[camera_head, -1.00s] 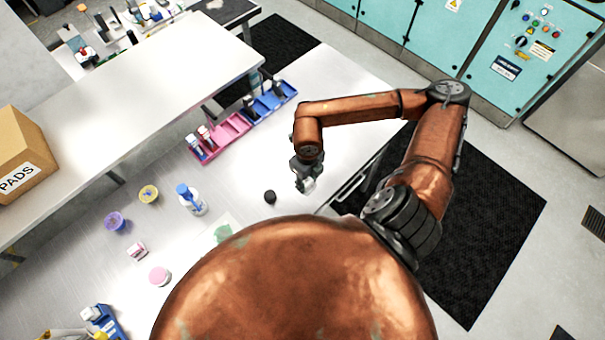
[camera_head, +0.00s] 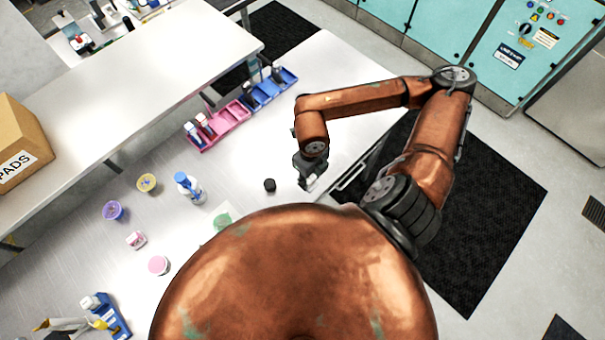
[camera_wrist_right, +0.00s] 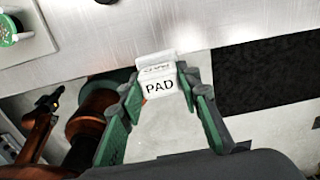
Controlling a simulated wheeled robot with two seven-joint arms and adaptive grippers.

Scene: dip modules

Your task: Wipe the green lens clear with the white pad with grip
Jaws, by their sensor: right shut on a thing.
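The white pad with grip (camera_wrist_right: 158,84), marked PAD, is between the fingertips of my right gripper (camera_wrist_right: 158,92) in the right wrist view. The gripper is shut on it. In the head view my right gripper (camera_head: 311,184) hangs over the bare table near its front edge, and the pad barely shows. The green lens (camera_head: 222,220) lies on a white plate to the left of the gripper, partly hidden by my body. In the right wrist view the lens (camera_wrist_right: 8,30) is at the top left corner, cut off, apart from the pad. My left gripper is not in view.
A small black cylinder (camera_head: 270,185) stands between gripper and lens. A blue-capped bottle (camera_head: 190,188), purple cup (camera_head: 113,211), yellow cup (camera_head: 147,183) and pink jar (camera_head: 158,265) stand farther left. Pink (camera_head: 228,119) and blue (camera_head: 270,91) trays lie behind.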

